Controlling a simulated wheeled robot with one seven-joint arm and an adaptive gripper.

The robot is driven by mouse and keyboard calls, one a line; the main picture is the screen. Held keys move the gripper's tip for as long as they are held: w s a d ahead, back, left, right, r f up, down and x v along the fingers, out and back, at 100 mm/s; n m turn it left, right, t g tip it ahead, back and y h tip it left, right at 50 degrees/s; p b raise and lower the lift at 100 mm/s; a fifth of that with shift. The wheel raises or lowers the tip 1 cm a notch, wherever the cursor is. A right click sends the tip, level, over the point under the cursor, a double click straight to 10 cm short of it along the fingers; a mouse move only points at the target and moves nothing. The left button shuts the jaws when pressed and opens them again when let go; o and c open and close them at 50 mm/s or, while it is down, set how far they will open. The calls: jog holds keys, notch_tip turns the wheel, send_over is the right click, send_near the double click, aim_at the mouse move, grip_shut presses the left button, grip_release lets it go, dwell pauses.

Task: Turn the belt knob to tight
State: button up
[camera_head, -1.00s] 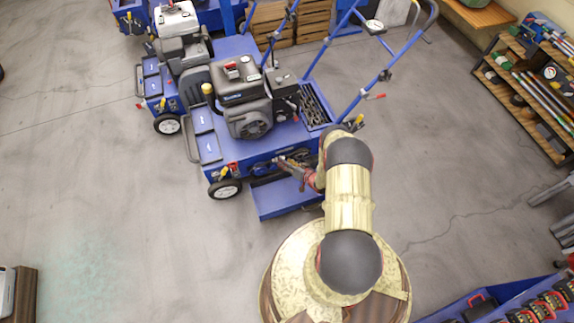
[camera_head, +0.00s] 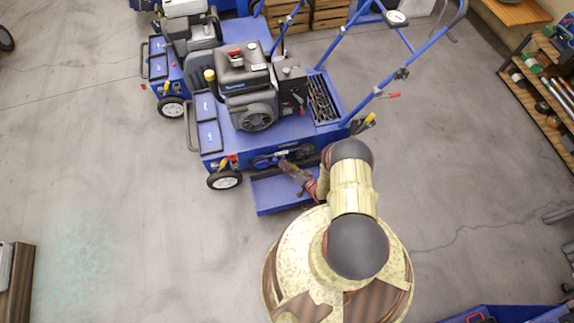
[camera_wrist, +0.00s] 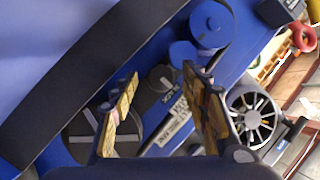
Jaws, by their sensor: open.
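The blue aerator (camera_head: 215,140) stands in front of me in the head view, its belt side facing my arm. My gripper (camera_head: 285,163) is at that side, above the lowered blue panel (camera_head: 280,190). In the wrist view, my gripper (camera_wrist: 161,74) is open, with yellowish finger pads apart. A small round grey knob (camera_wrist: 161,80) shows between the fingertips, with a pale label (camera_wrist: 174,122) below it. The label is too small to read surely. I cannot tell whether the fingers touch the knob. The knob is not distinct in the head view.
Another aerator (camera_head: 183,40) stands behind.

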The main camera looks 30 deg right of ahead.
jog(key=shift+w+f, duration=0.1)
jog(key=shift+w, duration=0.45)
jog(key=c, duration=0.4)
jog(key=shift+a, duration=0.1)
jog(key=c, duration=0.7)
jog(key=shift+c, duration=0.3)
